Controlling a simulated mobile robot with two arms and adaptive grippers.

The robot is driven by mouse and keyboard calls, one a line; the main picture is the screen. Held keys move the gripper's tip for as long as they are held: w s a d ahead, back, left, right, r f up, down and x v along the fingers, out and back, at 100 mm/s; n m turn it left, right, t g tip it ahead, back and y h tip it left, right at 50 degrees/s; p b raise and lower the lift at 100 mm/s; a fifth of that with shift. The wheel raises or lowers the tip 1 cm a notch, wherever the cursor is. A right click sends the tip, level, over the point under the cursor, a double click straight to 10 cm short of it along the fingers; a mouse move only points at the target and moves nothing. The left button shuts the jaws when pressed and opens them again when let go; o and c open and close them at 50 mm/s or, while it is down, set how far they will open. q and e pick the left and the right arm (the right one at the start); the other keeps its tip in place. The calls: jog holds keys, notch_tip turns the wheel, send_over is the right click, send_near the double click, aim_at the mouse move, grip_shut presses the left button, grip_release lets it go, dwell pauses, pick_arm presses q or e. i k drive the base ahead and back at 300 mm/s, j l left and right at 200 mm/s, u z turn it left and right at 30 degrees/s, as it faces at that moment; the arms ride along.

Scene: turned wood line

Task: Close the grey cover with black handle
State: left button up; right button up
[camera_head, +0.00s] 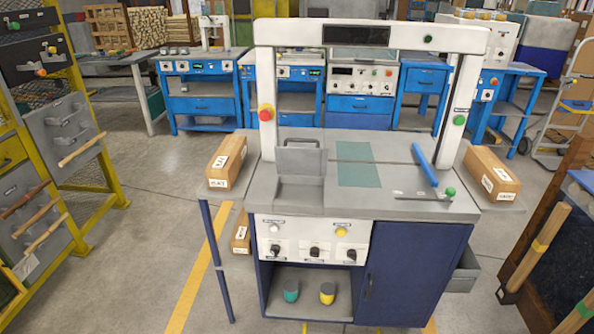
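The grey cover (301,161) stands raised at the left of the machine's worktop, with a dark handle (301,141) along its upper edge. Below it, towards me, is a flat grey box-like surface (300,191). The cover looks upright or slightly tilted back; its hinge is too small to make out. Neither of my grippers is in view.
The grey worktop (400,205) carries a teal mat (358,164) and a blue bar (425,164). A white frame (265,90) arches over it. Open floor (150,200) lies left.

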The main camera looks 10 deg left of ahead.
aim_at(290, 161)
jog(key=k+z, duration=0.15)
jog(key=z, duration=1.4)
jog(key=j+z, duration=0.25)
jog(key=j, duration=0.2)
jog(key=k+j+z, duration=0.2)
jog(key=j, duration=0.25)
jog(key=j+z, duration=0.25)
jog(key=j, duration=0.2)
jog(key=k+j+z, duration=0.5)
jog(key=j, duration=0.25)
jog(key=i, duration=0.1)
